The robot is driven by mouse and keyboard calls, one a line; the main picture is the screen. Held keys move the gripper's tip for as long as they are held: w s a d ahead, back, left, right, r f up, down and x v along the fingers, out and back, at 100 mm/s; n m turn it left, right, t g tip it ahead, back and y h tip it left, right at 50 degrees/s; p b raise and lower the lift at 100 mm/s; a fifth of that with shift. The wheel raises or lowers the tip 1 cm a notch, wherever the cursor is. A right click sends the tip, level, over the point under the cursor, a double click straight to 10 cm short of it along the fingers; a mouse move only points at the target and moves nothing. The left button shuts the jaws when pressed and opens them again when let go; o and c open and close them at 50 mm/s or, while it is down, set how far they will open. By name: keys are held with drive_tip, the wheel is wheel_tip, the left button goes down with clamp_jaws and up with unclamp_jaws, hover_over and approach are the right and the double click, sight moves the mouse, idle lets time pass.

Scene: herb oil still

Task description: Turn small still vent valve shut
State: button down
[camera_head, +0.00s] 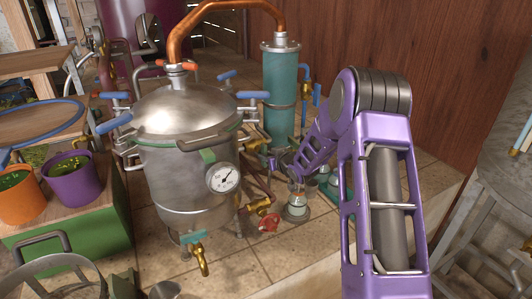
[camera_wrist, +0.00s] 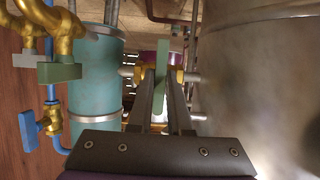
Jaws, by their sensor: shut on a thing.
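The small still (camera_head: 185,165) is a steel pot with a domed lid, clamps and a dial gauge, standing upright left of my arm in the head view. My gripper (camera_head: 272,162) is at its right side, small and partly hidden by my arm. In the wrist view my gripper (camera_wrist: 161,85) has its two dark fingers on either side of a green valve handle (camera_wrist: 162,58) and is shut on it. Brass valve parts (camera_wrist: 181,76) show beside the fingers, next to the still's steel wall (camera_wrist: 255,70). The handle's exact turn angle is hard to judge.
A teal condenser (camera_head: 280,95) stands behind my gripper, joined to the still by a copper pipe (camera_head: 222,8). It is close on the left in the wrist view, with other valves (camera_wrist: 60,72). A glass jar (camera_head: 296,203) stands below my gripper. Pots (camera_head: 72,182) stand left.

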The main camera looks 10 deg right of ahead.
idle(0.5)
drive_tip(key=c, duration=0.8)
unclamp_jaws()
drive_tip(key=shift+c, duration=0.2)
drive_tip(key=p+v, duration=0.1)
drive_tip(key=v, duration=1.6)
drive_tip(key=shift+s+d, duration=0.2)
